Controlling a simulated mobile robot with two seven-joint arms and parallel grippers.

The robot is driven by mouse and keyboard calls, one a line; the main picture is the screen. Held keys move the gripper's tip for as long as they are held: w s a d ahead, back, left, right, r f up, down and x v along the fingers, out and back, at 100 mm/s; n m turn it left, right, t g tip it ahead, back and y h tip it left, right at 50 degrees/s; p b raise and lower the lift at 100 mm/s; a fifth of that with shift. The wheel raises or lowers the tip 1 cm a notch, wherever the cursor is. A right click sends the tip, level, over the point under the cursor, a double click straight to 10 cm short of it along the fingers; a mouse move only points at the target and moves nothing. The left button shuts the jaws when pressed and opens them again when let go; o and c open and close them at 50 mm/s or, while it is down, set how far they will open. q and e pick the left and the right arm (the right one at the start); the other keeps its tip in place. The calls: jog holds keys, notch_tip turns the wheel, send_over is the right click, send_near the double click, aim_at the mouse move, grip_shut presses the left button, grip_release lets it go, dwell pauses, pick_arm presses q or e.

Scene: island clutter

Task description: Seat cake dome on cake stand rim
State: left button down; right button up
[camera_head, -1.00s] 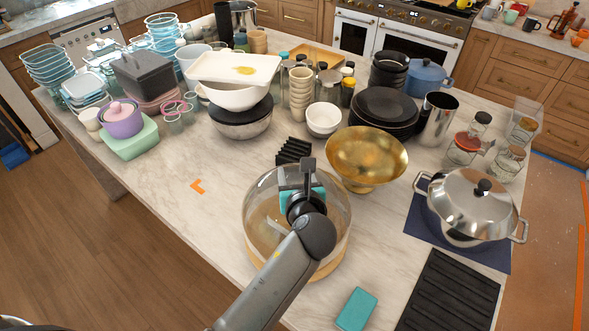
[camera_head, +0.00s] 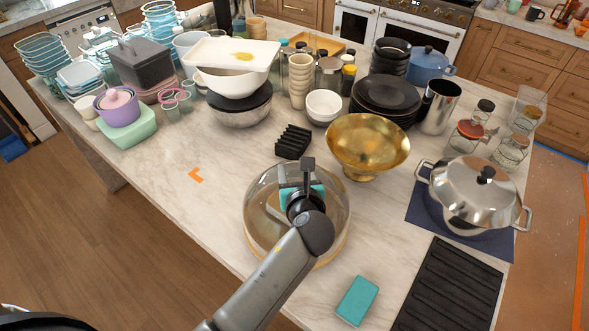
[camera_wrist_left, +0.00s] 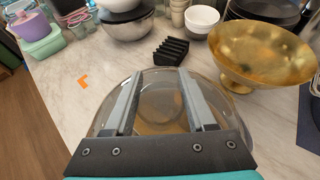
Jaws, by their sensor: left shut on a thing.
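The clear glass cake dome (camera_head: 258,222) is upright near the counter's front edge, over the round tan cake stand (camera_head: 322,262). The stand shows mostly through the glass and at the dome's lower right edge. I cannot tell whether the dome's rim touches the stand or hangs just above it. My left gripper (camera_head: 299,183) is over the top of the dome and shut on it; the part between the fingers is hard to make out. In the left wrist view, the two fingers (camera_wrist_left: 158,102) reach over the dome (camera_wrist_left: 152,82). My right gripper is not in view.
A gold footed bowl (camera_head: 367,143) stands close behind right of the dome, and a black rack (camera_head: 293,142) behind it. A teal sponge (camera_head: 357,300) lies front right. A steel pot (camera_head: 472,193) stands at right. The counter left of the dome is mostly clear.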

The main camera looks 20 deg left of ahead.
pick_arm(q)
jog(key=shift+r+p, duration=0.15)
jog(key=shift+p, duration=0.15)
dwell(0.4)
jog(key=shift+p, duration=0.7)
dwell(0.8)
jog(key=shift+p, duration=0.35)
jog(key=shift+f+b, duration=0.4)
jog(key=shift+f, duration=0.35)
jog(key=shift+c, duration=1.1)
grip_release()
jog(key=shift+o, duration=0.4)
jog(key=shift+f, duration=0.1)
jog(key=shift+f, duration=0.1)
